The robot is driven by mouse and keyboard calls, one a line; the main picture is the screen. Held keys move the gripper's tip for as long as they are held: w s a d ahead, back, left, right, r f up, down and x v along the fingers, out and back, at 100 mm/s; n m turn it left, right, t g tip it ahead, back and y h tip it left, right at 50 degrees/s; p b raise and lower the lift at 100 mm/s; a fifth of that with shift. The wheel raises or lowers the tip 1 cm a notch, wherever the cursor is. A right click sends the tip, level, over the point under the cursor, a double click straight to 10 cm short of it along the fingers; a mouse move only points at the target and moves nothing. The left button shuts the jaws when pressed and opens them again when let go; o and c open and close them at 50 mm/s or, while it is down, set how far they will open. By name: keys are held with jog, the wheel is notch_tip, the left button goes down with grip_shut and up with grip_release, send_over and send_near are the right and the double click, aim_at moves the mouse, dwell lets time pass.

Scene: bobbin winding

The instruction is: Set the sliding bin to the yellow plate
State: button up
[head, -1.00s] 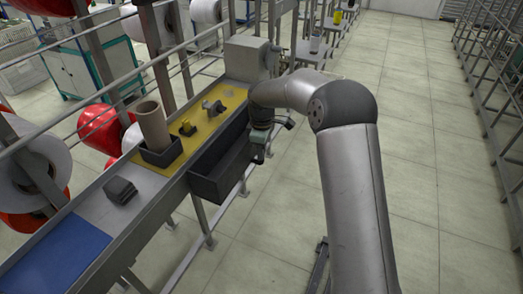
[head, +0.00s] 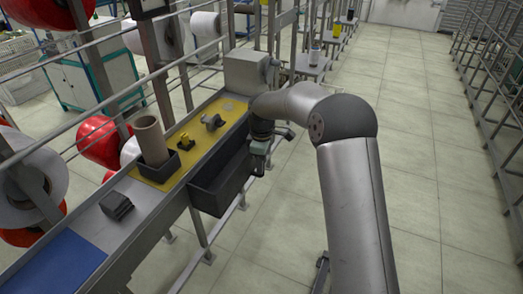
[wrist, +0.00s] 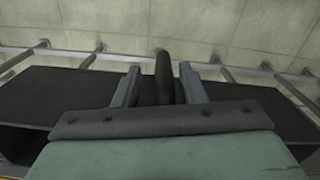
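The sliding bin (head: 208,195) is a long, dark, open-topped trough on the front side of the bench. It lies alongside the yellow plate (head: 190,160), and its near end is close to the plate's near front corner. My gripper (head: 258,163) is at the bin's outer front side. In the wrist view, my gripper (wrist: 160,88) has its two fingers on either side of a dark upright handle (wrist: 163,72), with visible gaps. The dark bin (wrist: 50,92) spreads behind the fingers there. The bin's contents are not clear.
A blue plate (head: 55,264) lies at the bench's near end, with a dark block (head: 117,205) between it and the yellow plate. A cardboard tube (head: 150,138) stands in a small dark box. Yellow and grey parts sit on the yellow plate. The floor on the right is open.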

notch_tip(320, 180, up, 17)
jog(key=shift+r, duration=0.15)
dwell(0.5)
jog(key=s+d+m, duration=0.3)
jog(key=s+d, duration=0.1)
jog(key=s, duration=0.5)
jog(key=s+d+m, duration=0.4)
jog(key=s+d, duration=0.1)
jog(key=s, duration=0.3)
jog(key=s+d+f+m, duration=0.2)
jog(key=s+f+m, duration=0.2)
jog(key=s, duration=0.6)
jog(key=s+d+f+m, duration=0.3)
jog(key=s+f+m, duration=0.1)
jog(key=s, duration=0.6)
jog(key=shift+s+d+f, duration=0.2)
jog(key=shift+d+f, duration=0.15)
